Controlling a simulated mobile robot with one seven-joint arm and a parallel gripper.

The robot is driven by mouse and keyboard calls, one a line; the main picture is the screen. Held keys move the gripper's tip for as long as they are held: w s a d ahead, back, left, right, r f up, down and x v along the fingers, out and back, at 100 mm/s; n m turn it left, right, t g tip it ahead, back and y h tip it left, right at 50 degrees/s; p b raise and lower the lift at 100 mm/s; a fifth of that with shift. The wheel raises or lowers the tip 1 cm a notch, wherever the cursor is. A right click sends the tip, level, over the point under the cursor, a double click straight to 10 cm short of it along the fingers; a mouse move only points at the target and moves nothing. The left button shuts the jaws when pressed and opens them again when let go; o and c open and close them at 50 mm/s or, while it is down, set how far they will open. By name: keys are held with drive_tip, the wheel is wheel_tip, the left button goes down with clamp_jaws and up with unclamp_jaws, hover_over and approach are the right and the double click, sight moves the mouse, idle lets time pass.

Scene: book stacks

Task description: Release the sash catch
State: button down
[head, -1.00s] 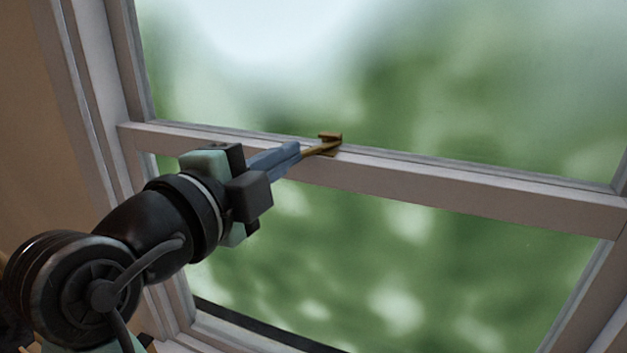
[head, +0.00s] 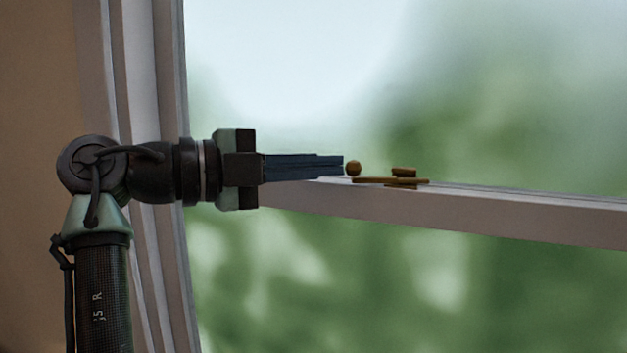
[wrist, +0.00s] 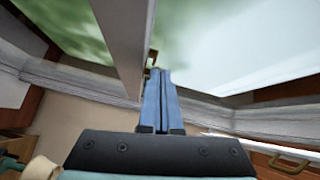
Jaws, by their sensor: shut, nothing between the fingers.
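The brass sash catch (head: 403,178) lies on top of the window's meeting rail (head: 470,212). Its lever ends in a round knob (head: 353,168) on the left, and the lever lies along the rail. My gripper (head: 343,165) comes in level from the left, its blue fingers shut and empty. The fingertips end right beside the knob; I cannot tell if they touch it. In the wrist view a small brass part of the catch (wrist: 152,58) shows just beyond the fingertips (wrist: 160,72), and the rest of it is hidden.
The window's side frame (head: 140,60) stands upright behind my arm on the left. Glass fills the space above and below the rail. In the wrist view a wooden drawer front with a brass handle (wrist: 290,163) shows at lower right.

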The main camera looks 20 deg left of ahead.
drive_tip(key=shift+w, duration=1.2)
